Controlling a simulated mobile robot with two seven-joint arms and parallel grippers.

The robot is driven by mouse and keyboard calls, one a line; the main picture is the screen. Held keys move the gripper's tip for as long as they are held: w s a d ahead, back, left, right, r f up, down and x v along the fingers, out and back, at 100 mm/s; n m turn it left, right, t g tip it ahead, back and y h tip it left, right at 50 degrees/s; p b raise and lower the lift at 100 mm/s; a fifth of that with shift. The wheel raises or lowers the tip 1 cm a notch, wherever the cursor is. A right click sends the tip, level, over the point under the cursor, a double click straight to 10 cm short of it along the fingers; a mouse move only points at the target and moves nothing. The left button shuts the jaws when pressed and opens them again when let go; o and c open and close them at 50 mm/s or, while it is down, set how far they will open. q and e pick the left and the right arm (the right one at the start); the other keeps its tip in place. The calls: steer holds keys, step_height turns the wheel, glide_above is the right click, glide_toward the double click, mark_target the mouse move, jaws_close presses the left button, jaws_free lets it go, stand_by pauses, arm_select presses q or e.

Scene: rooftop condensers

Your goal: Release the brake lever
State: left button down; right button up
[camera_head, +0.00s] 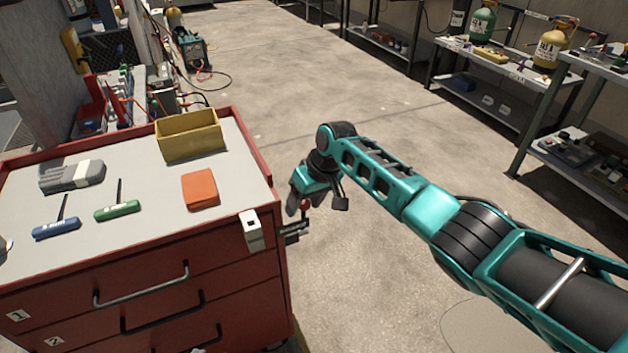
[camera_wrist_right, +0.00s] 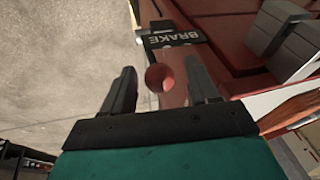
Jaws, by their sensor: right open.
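The red tool cart (camera_head: 225,262) stands at the left in the head view. The brake lever's round red knob (camera_head: 305,204) shows small at the cart's right side, above a dark bracket (camera_head: 292,231). In the right wrist view the red knob (camera_wrist_right: 160,78) lies between the two fingers, with the black BRAKE label (camera_wrist_right: 175,36) beyond it. My right gripper (camera_wrist_right: 159,70) is open around the knob, with a gap visible on each side. In the head view the right gripper (camera_head: 298,203) is beside the cart's right edge. My left gripper is not in view.
On the cart top are a yellow bin (camera_head: 190,137), an orange block (camera_head: 200,189), a green-handled tool (camera_head: 118,210), a blue-handled tool (camera_head: 57,229) and a grey item (camera_head: 72,176). Shelves with cylinders (camera_head: 482,22) stand at the right. The floor (camera_head: 400,105) between is open.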

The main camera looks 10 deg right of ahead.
steer(key=p+v, duration=0.2)
steer(key=v, duration=1)
steer(key=shift+a+f, duration=0.1)
steer(key=s+f+m+t+y, duration=0.1)
steer(key=s+f+t, duration=0.1)
steer(key=s+f, duration=0.45)
steer(key=s+f+m+t, duration=0.15)
steer(key=s+f, duration=0.25)
steer(key=f, duration=0.6)
steer(key=s+d+t+h, duration=0.1)
steer(key=s+d, duration=0.3)
steer(key=s, duration=0.4)
steer(key=s+d+t+h, duration=0.1)
steer(key=s+d+t, duration=0.3)
steer(key=s, duration=0.4)
steer(key=shift+s+d+f+h, duration=0.2)
steer(key=shift+d+f+h, duration=0.15)
steer(key=shift+d, duration=0.35)
steer(key=shift+t, duration=0.25)
